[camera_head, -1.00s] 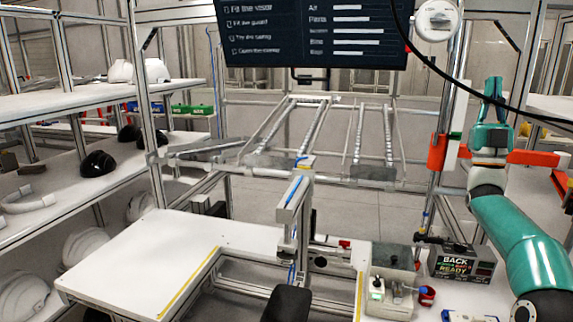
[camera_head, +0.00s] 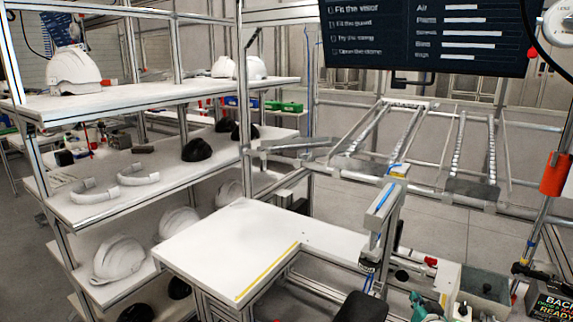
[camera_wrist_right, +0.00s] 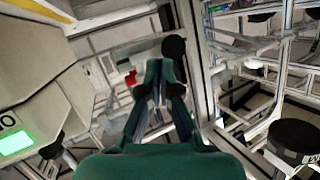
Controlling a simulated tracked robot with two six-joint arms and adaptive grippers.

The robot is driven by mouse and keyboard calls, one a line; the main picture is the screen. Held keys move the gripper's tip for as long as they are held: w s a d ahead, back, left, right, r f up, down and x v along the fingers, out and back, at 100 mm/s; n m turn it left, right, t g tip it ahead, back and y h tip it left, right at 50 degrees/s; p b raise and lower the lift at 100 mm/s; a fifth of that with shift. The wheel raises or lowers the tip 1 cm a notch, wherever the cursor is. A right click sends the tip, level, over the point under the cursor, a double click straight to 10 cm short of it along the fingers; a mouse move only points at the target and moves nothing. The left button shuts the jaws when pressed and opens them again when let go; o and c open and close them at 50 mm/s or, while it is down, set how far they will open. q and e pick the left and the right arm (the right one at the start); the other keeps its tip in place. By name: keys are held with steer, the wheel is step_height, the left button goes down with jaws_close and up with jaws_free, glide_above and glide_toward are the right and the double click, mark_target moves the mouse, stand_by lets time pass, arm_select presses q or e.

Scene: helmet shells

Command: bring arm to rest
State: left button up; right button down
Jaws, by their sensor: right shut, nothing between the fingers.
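My right gripper (camera_head: 424,306) shows as a small teal piece at the bottom edge of the head view, in front of the workbench's right part. My left gripper is not in view.
A white bench (camera_head: 225,250) with a yellow strip stands at centre. A grey box (camera_head: 485,282) and a small black sign box (camera_head: 550,300) are at right. In the wrist view a box with a green display (camera_wrist_right: 15,142) is close at left.

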steer(key=s+a+f+n+g+y, duration=0.1)
steer(key=s+a+f+g+y, duration=0.4)
steer(key=s+a+f, duration=1)
steer(key=s+a+f+n+g+y, duration=0.1)
steer(key=s+a+f+g, duration=0.25)
steer(key=s, duration=0.45)
steer(key=s+a+f+g+b, duration=0.1)
steer(key=s+a+f+g, duration=0.2)
steer(key=s, duration=0.5)
steer(key=s+a+f+n+g+y, duration=0.1)
steer(key=s+a+f+g, duration=0.15)
steer(key=s+a, duration=0.4)
steer(key=f+b, duration=0.1)
steer(key=b, duration=0.1)
steer(key=d+f+b, duration=0.1)
steer(key=f+b, duration=0.1)
steer(key=shift+s+d+f, duration=0.2)
